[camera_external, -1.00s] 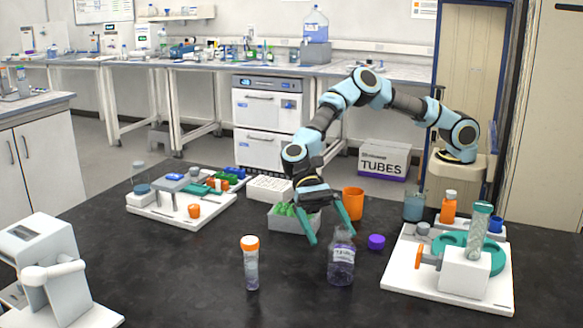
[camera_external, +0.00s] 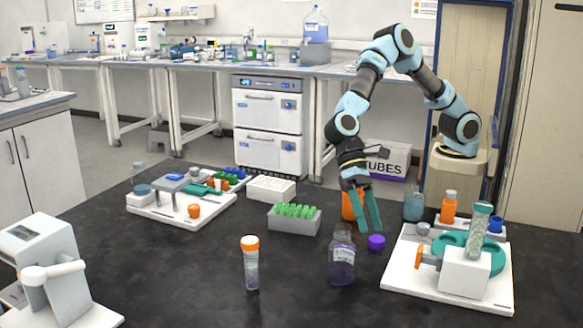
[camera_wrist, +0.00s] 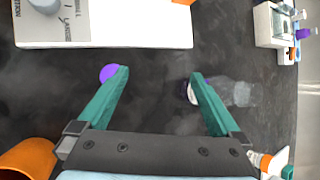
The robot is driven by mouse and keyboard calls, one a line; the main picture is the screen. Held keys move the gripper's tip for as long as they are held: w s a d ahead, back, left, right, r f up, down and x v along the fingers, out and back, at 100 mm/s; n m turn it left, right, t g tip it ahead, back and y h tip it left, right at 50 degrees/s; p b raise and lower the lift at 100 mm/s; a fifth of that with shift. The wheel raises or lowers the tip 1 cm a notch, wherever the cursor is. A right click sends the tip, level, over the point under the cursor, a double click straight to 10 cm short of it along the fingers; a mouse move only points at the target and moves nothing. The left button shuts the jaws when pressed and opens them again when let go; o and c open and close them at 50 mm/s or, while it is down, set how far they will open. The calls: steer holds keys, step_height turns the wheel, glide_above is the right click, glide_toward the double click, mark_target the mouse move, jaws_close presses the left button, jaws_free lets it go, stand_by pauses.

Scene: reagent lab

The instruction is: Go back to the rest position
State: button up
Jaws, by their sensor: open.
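My gripper (camera_external: 366,221) has two teal fingers pointing down, apart and empty. In the external view it hangs over the black bench, in front of the orange cup (camera_external: 351,205), above and behind the clear labelled bottle (camera_external: 341,262). That bottle stands upright and uncapped with dark purple contents. The purple cap (camera_external: 376,242) lies on the bench right of the bottle. In the wrist view the fingers (camera_wrist: 160,80) are spread wide, with the purple cap (camera_wrist: 109,73) by the left one and the bottle (camera_wrist: 236,92) partly behind the right one.
A grey rack of green-capped tubes (camera_external: 294,230) is left of my gripper. An orange-capped tube (camera_external: 251,265) stands in front. A white board with a teal device (camera_external: 405,277) is at right, another (camera_external: 180,217) at left. A white machine (camera_external: 50,260) stands front left.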

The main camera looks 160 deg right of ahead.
steer(key=s+a+r+n+g+h+p, duration=0.1)
steer(key=s+a+r+n+h+p, duration=0.15)
steer(key=s+n, duration=0.4)
steer(key=s+a+r+n+h+p, duration=0.1)
steer(key=s+a+r+n+h, duration=0.2)
steer(key=s, duration=0.6)
steer(key=s+a+f+n+b, duration=0.1)
steer(key=s+a+n, duration=0.15)
steer(key=s, duration=0.25)
steer(key=s+a+n+b, duration=0.1)
steer(key=s+a+n, duration=0.15)
steer(key=s, duration=0.25)
steer(key=s+f+n+b, duration=0.1)
steer(key=f, duration=0.1)
steer(key=s+a+f+n+g+b, duration=0.1)
steer(key=s+f+b, duration=0.1)
steer(key=f, duration=0.1)
steer(key=s+a+f+n+g+b, duration=0.1)
steer(key=s+f, duration=0.1)
steer(key=f, duration=0.1)
steer(key=shift+s+a+f+h, duration=0.1)
steer(key=shift+h, duration=0.15)
steer(key=shift+s+f+g+b, duration=0.2)
steer(key=shift+s+g+b, duration=0.05)
steer(key=shift+g+b, duration=0.1)
step_height(320, 180, up, 24)
steer(key=p, duration=2.3)
steer(key=shift+f+p, duration=0.15)
steer(key=shift+p, duration=0.15)
